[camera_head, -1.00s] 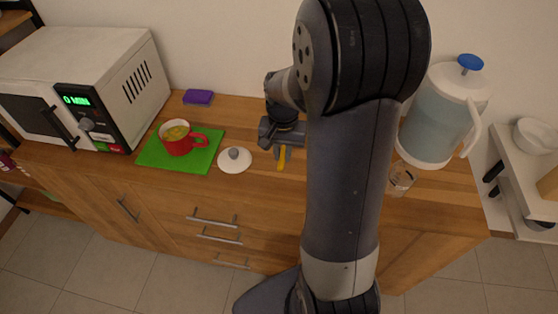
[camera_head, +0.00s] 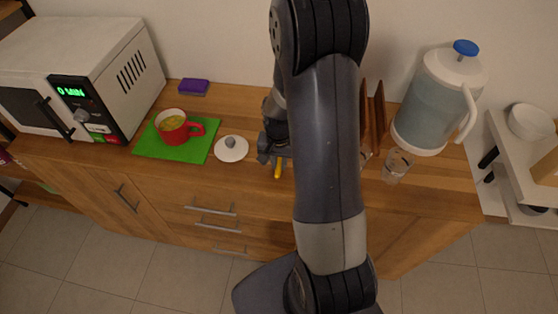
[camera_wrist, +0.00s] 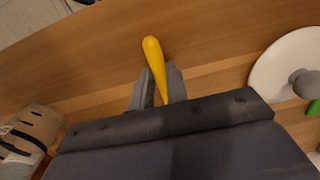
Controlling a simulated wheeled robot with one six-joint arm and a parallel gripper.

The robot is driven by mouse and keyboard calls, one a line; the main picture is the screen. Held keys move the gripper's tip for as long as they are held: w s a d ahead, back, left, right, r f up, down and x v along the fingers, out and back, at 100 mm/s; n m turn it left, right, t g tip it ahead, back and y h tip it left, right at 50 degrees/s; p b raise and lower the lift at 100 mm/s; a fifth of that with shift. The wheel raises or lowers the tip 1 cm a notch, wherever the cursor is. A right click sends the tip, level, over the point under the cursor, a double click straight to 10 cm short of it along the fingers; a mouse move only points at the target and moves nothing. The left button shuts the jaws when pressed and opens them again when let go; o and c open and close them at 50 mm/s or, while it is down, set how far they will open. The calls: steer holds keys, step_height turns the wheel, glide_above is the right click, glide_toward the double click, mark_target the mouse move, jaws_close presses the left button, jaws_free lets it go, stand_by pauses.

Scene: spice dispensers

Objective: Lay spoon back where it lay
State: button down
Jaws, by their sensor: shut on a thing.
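The spoon shows as a yellow handle (camera_wrist: 154,62) in the wrist view, sticking out between the fingers. My gripper (camera_wrist: 158,88) is shut on it, low over the wooden counter. In the head view a small piece of the yellow spoon (camera_head: 278,171) shows just in front of my gripper (camera_head: 273,150). The far end of the spoon is hidden by the gripper body. I cannot tell whether the spoon touches the counter.
A white lid (camera_head: 231,148) lies just left of my gripper. A red mug (camera_head: 174,127) stands on a green mat (camera_head: 203,150). A glass (camera_head: 397,165) and a white pitcher (camera_head: 428,120) stand to the right. A microwave (camera_head: 90,75) stands at the left; a purple sponge (camera_head: 194,86) lies behind.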

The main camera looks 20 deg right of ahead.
steer(key=shift+f, duration=0.15)
steer(key=c, duration=1.4)
jaws_free()
step_height(320, 180, up, 12)
steer(key=shift+r, duration=0.2)
